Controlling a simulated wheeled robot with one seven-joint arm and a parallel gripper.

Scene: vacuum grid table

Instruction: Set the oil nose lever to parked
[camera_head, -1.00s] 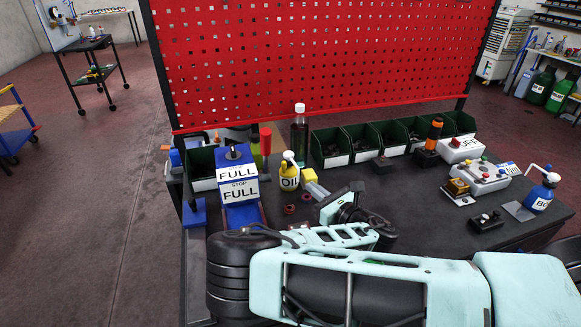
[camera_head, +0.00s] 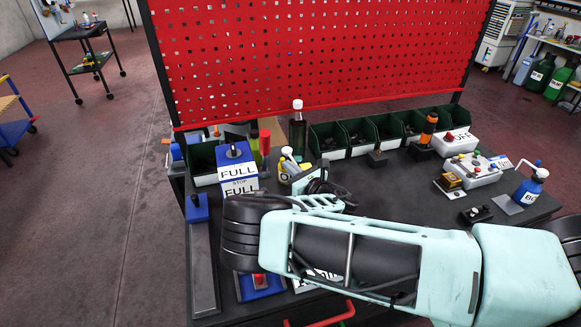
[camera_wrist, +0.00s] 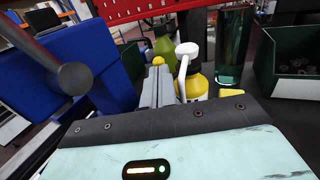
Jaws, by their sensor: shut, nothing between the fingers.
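The yellow oil bottle (camera_wrist: 197,84) stands on the table in the wrist view, with a white cap and a thin white nose lever (camera_wrist: 183,68) slanting down its left side. In the head view the bottle (camera_head: 284,177) is partly hidden behind my gripper (camera_head: 291,166); its white top (camera_head: 287,151) shows above. My gripper's fingers (camera_wrist: 158,82) are shut and empty, just left of the nose lever in the wrist view. I cannot tell whether they touch it. A small yellow tip shows at the finger ends.
A blue box marked FULL (camera_head: 238,170) with a black lever stands close left. A dark bottle (camera_head: 298,132) and green bins (camera_head: 362,138) stand behind, before the red pegboard (camera_head: 310,60). A yellow piece (camera_wrist: 232,93) lies right of the oil bottle.

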